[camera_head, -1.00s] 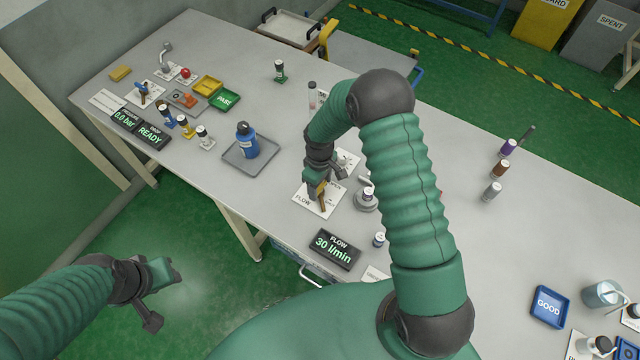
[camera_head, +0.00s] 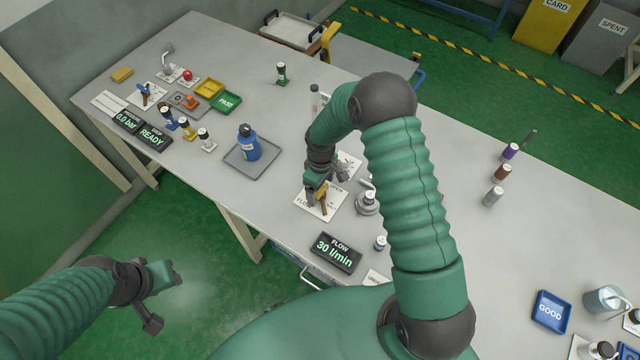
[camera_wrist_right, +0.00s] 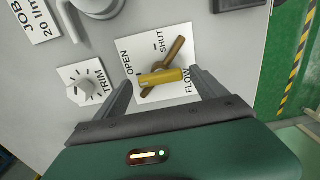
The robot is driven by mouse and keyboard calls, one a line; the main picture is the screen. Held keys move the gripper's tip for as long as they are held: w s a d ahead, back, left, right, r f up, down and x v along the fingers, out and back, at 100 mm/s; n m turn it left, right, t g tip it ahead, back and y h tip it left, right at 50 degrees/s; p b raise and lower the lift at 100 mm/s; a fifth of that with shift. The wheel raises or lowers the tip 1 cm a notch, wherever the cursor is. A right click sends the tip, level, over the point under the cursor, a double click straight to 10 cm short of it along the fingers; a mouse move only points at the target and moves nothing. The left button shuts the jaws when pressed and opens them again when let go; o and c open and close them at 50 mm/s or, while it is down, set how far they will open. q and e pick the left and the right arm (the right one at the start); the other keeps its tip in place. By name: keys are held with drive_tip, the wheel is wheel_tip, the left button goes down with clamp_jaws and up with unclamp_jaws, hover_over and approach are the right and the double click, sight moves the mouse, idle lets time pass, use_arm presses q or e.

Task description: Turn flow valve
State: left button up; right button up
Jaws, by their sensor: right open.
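The flow valve has a yellow-brown handle (camera_wrist_right: 163,77) on a white plate (camera_wrist_right: 170,42) marked OPEN, SHUT and FLOW. In the right wrist view the yellow part of the handle lies roughly crosswise, between the fingers of my right gripper (camera_wrist_right: 163,92), which is open around it. In the head view my right gripper (camera_head: 325,180) is over the valve plate (camera_head: 314,207), beside the handle (camera_head: 321,198), and partly hides it. The FLOW display (camera_head: 335,252) reads 30 l/min. My left gripper (camera_head: 150,290) hangs off the table at the lower left; its jaw state is unclear.
A grey round fitting (camera_head: 367,203) stands right of the valve. A TRIM knob (camera_wrist_right: 83,88) is beside the plate, near a JOB card (camera_wrist_right: 35,17) reading 20 l/min. A blue bottle (camera_head: 247,143) stands in a grey tray (camera_head: 267,155) to the left.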

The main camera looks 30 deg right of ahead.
sight(321, 189)
wheel_tip(321, 189, up, 17)
drive_tip(key=b, duration=0.1)
drive_tip(key=shift+f, duration=0.15)
